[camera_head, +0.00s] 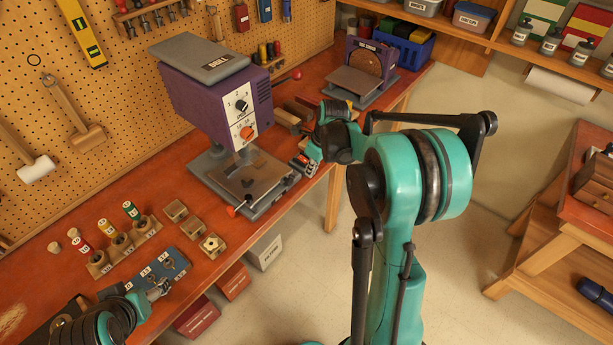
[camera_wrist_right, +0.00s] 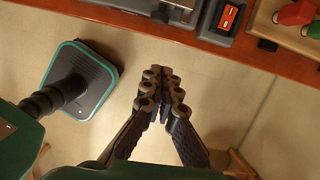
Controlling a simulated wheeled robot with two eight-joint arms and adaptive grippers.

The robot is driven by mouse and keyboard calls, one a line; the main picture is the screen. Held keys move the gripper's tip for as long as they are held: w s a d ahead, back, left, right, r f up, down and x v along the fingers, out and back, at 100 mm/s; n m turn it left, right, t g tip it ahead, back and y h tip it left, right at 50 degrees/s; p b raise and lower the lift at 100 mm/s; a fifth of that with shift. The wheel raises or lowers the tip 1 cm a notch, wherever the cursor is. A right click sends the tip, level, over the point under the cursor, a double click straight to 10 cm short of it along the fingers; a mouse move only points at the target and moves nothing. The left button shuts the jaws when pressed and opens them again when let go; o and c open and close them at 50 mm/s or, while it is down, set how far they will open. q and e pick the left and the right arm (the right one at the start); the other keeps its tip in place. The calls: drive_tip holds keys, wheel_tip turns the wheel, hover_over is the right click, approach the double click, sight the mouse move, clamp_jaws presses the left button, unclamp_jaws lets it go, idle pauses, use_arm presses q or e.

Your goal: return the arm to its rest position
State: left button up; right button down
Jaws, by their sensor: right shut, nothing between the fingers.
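My right arm, teal with black joints, rises through the middle of the head view. Its gripper (camera_head: 303,163) is partly hidden behind the wrist, beside the front edge of the bench near the drill press.
The wooden bench (camera_head: 85,208) holds a purple drill press (camera_head: 215,95), a disc sander (camera_head: 364,72), a blue crate (camera_head: 405,45) and small wooden holders (camera_head: 120,245). Bare floor (camera_head: 465,235) lies between.

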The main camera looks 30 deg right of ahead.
drive_tip(key=shift+v, duration=0.95)
drive_tip(key=s+a+r+n+t+h+b, duration=0.15)
drive_tip(key=s+a+n+b, duration=0.45)
drive_tip(key=s+a+n, duration=0.65)
drive_tip(key=s+a+f+n+t+b, duration=0.1)
drive_tip(key=s+n, duration=0.3)
drive_tip(key=n, duration=0.5)
drive_tip(key=s+a+f+n+t+b, duration=0.1)
drive_tip(key=s+f+n+t+b, duration=0.1)
drive_tip(key=n, duration=0.7)
drive_tip(key=shift+s+a+f+b, duration=0.2)
drive_tip(key=shift+s+f+b, duration=0.65)
drive_tip(key=shift+f+b, duration=0.3)
drive_tip(key=shift+f, duration=0.1)
